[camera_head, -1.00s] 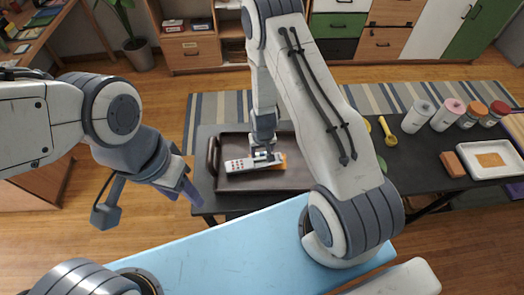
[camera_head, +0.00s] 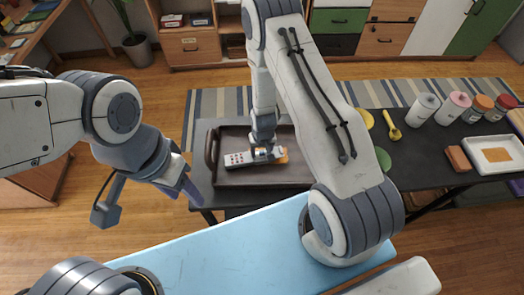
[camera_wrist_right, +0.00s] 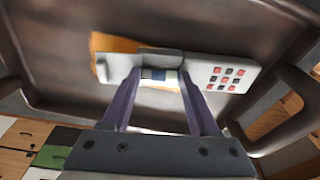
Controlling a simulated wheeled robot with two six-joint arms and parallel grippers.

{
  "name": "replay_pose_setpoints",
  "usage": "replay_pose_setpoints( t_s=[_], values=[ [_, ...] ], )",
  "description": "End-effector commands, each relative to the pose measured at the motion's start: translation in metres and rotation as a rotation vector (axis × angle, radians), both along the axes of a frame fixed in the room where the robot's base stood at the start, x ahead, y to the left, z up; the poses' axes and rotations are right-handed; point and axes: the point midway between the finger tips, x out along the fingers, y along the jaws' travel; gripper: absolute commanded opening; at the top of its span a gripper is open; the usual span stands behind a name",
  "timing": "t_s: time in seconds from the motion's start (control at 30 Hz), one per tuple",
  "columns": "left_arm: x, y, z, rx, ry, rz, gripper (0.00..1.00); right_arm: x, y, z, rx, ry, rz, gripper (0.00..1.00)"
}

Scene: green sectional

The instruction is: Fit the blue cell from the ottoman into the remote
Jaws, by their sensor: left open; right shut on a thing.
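The remote (camera_head: 240,159) is pale grey with red and dark buttons. It lies in the brown tray (camera_head: 225,178) and also shows in the right wrist view (camera_wrist_right: 246,80). My right gripper (camera_head: 264,154) is low over the remote's end away from the buttons. In the right wrist view its fingertips (camera_wrist_right: 159,77) are closed on the small blue cell (camera_wrist_right: 157,74), at the remote's open bay. I cannot tell whether the cell is fully seated. My left gripper (camera_head: 179,189) is open and empty, left of the tray and apart from it.
An orange patch (camera_wrist_right: 108,43) lies beneath the remote. The tray's raised rim and handles surround it.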

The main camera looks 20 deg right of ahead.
Motion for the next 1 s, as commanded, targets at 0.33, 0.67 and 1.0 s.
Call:
replay_pose_setpoints(
  t_s=[0.33,0.67,1.0],
  values=[
    [0.000,0.000,-0.002,0.000,0.000,0.000,0.50,-0.003,0.001,-0.006,0.000,0.007,0.001,0.96],
    [0.000,0.000,0.000,0.000,0.000,0.000,0.50,-0.003,0.002,-0.004,0.000,0.008,0.005,0.96],
    [0.000,0.000,0.039,0.000,0.000,0.000,0.50,-0.002,0.000,0.042,0.000,0.004,0.000,0.96]
  ],
)
